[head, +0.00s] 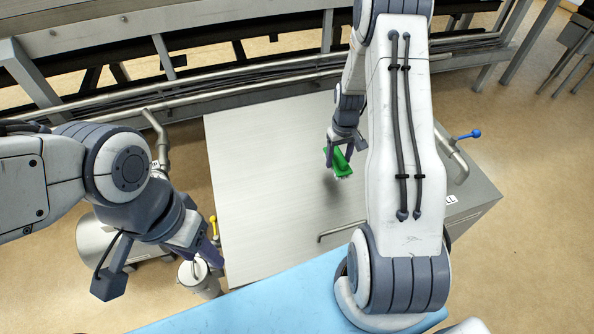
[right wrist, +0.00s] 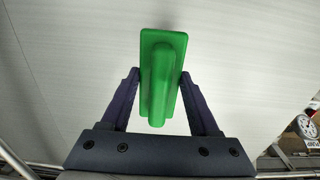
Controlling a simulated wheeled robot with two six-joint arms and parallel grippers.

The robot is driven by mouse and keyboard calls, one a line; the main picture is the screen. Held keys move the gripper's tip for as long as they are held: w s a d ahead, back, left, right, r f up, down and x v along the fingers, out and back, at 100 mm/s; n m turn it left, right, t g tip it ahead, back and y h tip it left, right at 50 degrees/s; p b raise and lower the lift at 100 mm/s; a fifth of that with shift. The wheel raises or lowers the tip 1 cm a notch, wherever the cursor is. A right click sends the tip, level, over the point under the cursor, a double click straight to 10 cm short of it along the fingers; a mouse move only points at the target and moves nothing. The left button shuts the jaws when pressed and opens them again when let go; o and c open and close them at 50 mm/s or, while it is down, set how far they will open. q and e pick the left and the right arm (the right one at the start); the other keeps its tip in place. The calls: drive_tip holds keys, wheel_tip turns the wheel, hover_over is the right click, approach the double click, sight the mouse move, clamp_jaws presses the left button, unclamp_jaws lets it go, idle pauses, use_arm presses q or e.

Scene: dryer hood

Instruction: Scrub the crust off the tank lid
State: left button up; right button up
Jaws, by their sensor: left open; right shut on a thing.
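The tank lid (head: 270,170) is a broad, flat pale metal panel in the middle of the head view, and its surface (right wrist: 70,60) fills most of the right wrist view. A green scrubbing brush (head: 339,160) with pale bristles is in my right gripper (head: 343,146). The right wrist view shows both fingers of the right gripper (right wrist: 160,95) closed on the sides of the green brush (right wrist: 161,80). The brush is over the lid's right part; I cannot tell whether its bristles touch. No crust stands out. My left gripper (head: 160,266) is open and empty, left of the lid.
A bar handle (head: 340,230) is at the lid's near edge. Pipes (head: 220,80) run behind the tank. A blue-knobbed valve (head: 468,135) is at right. A small lidded canister (head: 199,278) stands below my left gripper. A light blue surface (head: 250,305) lies in front.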

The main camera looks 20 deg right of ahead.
drive_tip(key=shift+r+p, duration=0.65)
drive_tip(key=shift+r, duration=0.5)
